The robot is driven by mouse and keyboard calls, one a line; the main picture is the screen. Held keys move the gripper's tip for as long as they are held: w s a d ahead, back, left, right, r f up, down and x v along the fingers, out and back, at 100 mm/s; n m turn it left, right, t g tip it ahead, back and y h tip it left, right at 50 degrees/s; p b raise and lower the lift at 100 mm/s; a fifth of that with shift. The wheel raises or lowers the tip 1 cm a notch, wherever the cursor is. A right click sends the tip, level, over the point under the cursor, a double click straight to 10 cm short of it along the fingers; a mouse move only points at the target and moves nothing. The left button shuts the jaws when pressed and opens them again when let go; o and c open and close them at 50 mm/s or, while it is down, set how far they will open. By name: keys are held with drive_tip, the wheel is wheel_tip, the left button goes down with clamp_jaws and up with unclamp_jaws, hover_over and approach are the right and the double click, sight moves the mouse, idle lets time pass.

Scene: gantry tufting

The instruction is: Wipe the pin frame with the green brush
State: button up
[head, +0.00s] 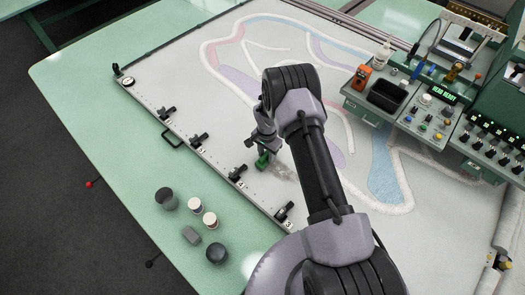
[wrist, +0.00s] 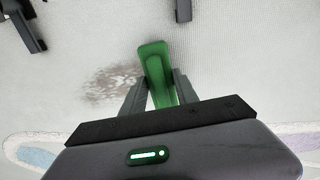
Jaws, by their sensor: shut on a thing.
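The green brush (head: 263,160) is held in my gripper (head: 265,147), low over the near left part of the pin frame (head: 180,85). In the wrist view the brush (wrist: 155,62) sits between the two dark fingers of my gripper (wrist: 158,92), which are shut on it. A grey-brown smudge (head: 284,171) lies on the pale cloth of the frame, just right of the brush. In the wrist view the smudge (wrist: 112,84) is left of the brush. I cannot tell whether the bristles touch the cloth.
Black clamps (head: 238,173) line the frame's near left edge. Several small cups and blocks, including a dark pot (head: 217,253), stand on the green table (head: 110,120). A control console (head: 435,115) with a black tray (head: 387,95) is at right. The upper left cloth is clear.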

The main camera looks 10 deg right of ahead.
drive_tip(key=shift+s+d+f, duration=0.1)
drive_tip(key=shift+s+d, duration=0.4)
drive_tip(key=shift+s, duration=0.3)
drive_tip(key=shift+s+d+f, duration=0.1)
drive_tip(key=shift+s+d, duration=0.4)
drive_tip(key=shift+s, duration=0.25)
drive_tip(key=shift+s+d+r+p, duration=0.1)
drive_tip(key=shift+s+d+p, duration=0.15)
drive_tip(key=shift+s+d, duration=0.45)
drive_tip(key=shift+s+d+p, duration=0.25)
drive_tip(key=shift+s+d, duration=0.1)
drive_tip(key=shift+s, duration=0.5)
drive_tip(key=shift+s+d+f, duration=0.1)
drive_tip(key=shift+s+d, duration=0.45)
drive_tip(key=shift+s, duration=0.3)
drive_tip(key=shift+s+d+f, duration=0.1)
drive_tip(key=shift+s+d, duration=0.4)
drive_tip(key=shift+s, duration=0.35)
clamp_jaws()
drive_tip(key=shift+s+d+r, duration=0.1)
drive_tip(key=shift+s+d, duration=0.45)
drive_tip(key=shift+s, duration=0.25)
drive_tip(key=shift+s+d, duration=0.55)
drive_tip(key=shift+s, duration=0.2)
